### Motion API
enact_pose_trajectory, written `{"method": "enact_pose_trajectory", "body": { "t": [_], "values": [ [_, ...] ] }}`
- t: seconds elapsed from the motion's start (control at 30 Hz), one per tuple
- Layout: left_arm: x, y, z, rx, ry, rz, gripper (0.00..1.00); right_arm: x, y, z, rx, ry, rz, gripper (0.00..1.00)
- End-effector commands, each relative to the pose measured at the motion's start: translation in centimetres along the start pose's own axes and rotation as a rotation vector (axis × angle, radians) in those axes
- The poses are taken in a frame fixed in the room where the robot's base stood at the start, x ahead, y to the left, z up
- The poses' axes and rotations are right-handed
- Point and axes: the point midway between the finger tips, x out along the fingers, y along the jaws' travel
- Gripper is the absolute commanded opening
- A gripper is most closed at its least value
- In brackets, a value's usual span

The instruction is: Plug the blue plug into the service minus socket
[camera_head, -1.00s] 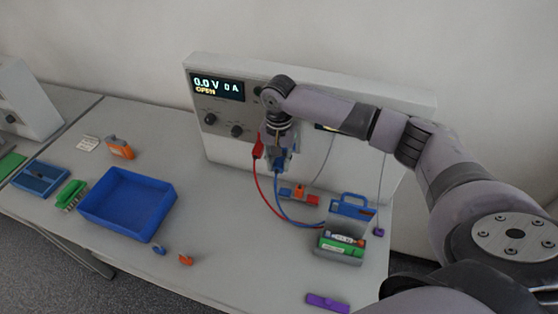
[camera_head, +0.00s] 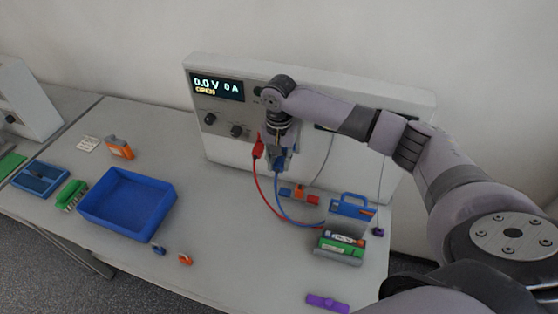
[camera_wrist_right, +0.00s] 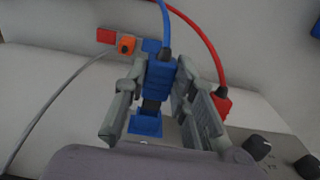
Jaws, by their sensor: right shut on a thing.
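My right gripper (camera_head: 282,160) is in front of the cycler's face. In the right wrist view its fingers (camera_wrist_right: 160,90) are shut on the blue plug (camera_wrist_right: 158,75), one on each side. The blue plug also shows in the head view (camera_head: 279,163), with its blue cable hanging down. The plug's dark end points at a blue square socket (camera_wrist_right: 146,125) on the panel; I cannot tell whether it is inside. The red plug (camera_head: 258,150) is at the panel just left of the gripper; it also shows in the right wrist view (camera_wrist_right: 222,102). My left gripper is out of view.
The cycler (camera_head: 222,140) has a lit display (camera_head: 218,88) and knobs. The red and blue cables run to a holder (camera_head: 352,208) with a blue handle. A battery block (camera_head: 340,246) stands before it. A blue tray (camera_head: 128,200) is at left. A purple piece (camera_head: 327,302) lies in front.

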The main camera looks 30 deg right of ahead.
Motion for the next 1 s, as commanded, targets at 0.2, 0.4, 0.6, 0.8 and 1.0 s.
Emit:
{"method": "enact_pose_trajectory", "body": {
  "t": [0.2, 0.4, 0.6, 0.8, 1.0],
  "values": [
    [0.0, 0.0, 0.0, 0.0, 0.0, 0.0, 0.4, -0.1, 0.0, -0.3, -0.001, 0.001, -0.001, 0.0],
    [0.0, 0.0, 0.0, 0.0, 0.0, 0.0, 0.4, -0.1, -0.1, -0.5, 0.0, 0.001, -0.001, 0.0],
    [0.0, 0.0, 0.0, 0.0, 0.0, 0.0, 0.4, 0.0, 0.0, -0.8, 0.001, 0.001, 0.0, 0.0],
    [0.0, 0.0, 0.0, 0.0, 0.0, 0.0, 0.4, 0.0, 0.0, -1.0, 0.0, 0.001, 0.0, 0.0],
    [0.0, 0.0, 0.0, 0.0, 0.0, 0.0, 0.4, 0.0, 0.0, -1.2, -0.001, 0.001, -0.001, 0.0]
  ]
}}
